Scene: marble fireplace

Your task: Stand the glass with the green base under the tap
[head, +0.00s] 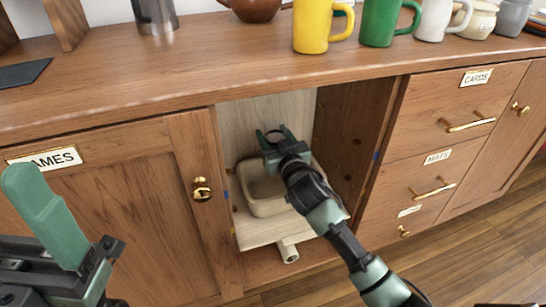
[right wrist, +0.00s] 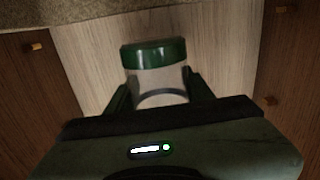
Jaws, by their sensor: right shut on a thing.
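The glass with the green base shows in the right wrist view, with its green base (right wrist: 154,55) at the top of the picture and its clear body (right wrist: 160,82) below. My right gripper (right wrist: 158,92) is shut on the clear body, one finger on each side. In the head view my right gripper (head: 272,138) is inside the open cabinet, above the back of a pale basin (head: 243,190); the glass is hard to make out there. I cannot make out a tap. My left gripper (head: 42,215) shows only partly, at the left edge, with one green finger clear.
The cabinet walls and doors stand close on both sides of my right arm. A pale pipe end (head: 289,253) sticks out below the basin's shelf (head: 262,236). Above, the wooden top (head: 200,75) carries several mugs, including a yellow mug (head: 312,28) and a green mug (head: 380,22).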

